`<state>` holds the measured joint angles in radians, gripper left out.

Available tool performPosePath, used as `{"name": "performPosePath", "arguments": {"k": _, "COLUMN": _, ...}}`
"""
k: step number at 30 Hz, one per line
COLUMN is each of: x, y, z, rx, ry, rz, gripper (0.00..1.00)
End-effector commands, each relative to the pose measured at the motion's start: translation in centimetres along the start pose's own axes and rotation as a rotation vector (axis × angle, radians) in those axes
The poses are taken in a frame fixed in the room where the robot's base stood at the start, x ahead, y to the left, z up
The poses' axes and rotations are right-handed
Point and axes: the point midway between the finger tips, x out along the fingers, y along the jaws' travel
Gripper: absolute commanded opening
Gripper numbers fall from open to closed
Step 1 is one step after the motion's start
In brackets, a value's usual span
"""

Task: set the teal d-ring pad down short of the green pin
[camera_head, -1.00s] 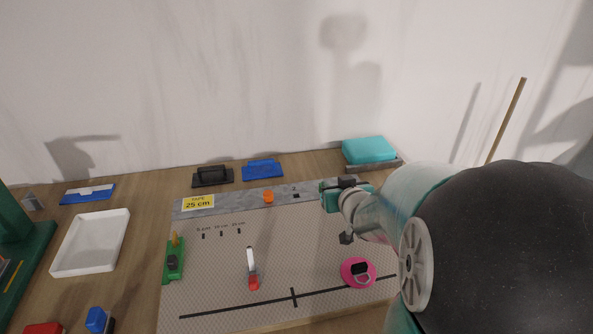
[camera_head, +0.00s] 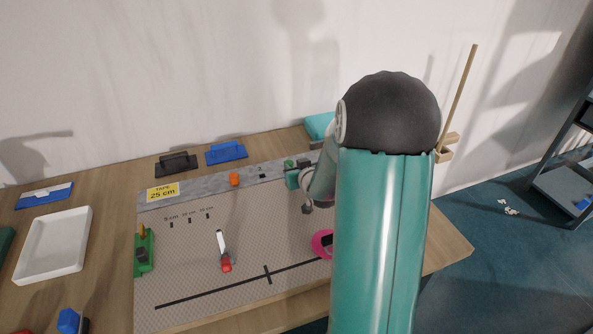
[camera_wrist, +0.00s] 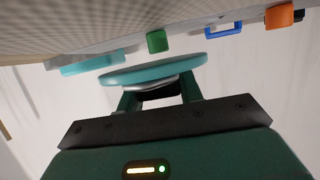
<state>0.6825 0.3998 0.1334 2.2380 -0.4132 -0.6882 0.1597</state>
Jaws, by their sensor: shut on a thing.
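The teal d-ring pad (camera_wrist: 150,73) is a flat disc across the fingertips in the wrist view. My gripper (camera_wrist: 158,98) is shut on it, by a dark part on the pad's near side. The green pin (camera_wrist: 157,41) is a short green block just beyond the pad in that view, with the pad seemingly apart from it. In the head view the green pin (camera_head: 288,164) shows small on the grey strip's right part, and my gripper (camera_head: 297,179) is beside it. I cannot make out the pad in the head view, and my arm covers the right of the board.
The grey strip carries an orange pin (camera_head: 235,179) and a yellow tape sign (camera_head: 163,192). Black (camera_head: 177,164) and blue (camera_head: 226,153) handled blocks stand behind. A pink pad (camera_head: 321,243) sits partly behind my arm. A red-and-white tool (camera_head: 223,252) lies mid-board. A white tray (camera_head: 53,244) is left.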

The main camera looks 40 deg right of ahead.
Motion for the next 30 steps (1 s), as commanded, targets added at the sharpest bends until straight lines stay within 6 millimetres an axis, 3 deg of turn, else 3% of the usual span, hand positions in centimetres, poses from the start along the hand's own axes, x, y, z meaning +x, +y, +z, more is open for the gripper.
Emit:
{"name": "performPosePath", "arguments": {"k": 3, "x": 0.4, "y": 0.0, "z": 1.1, "rx": -0.001, "ry": 0.000, "rz": 0.000, "gripper": 0.13}}
{"name": "performPosePath", "arguments": {"k": 26, "x": 0.9, "y": 0.0, "z": 2.6, "rx": -0.001, "ry": -0.008, "rz": 0.000, "gripper": 0.13}}
{"name": "performPosePath", "arguments": {"k": 27, "x": 0.9, "y": 0.0, "z": 2.7, "rx": -0.001, "ry": -0.009, "rz": 0.000, "gripper": 0.44}}
{"name": "performPosePath", "arguments": {"k": 30, "x": 0.9, "y": -0.1, "z": 2.7, "rx": -0.002, "ry": -0.010, "rz": 0.000, "gripper": 0.58}}
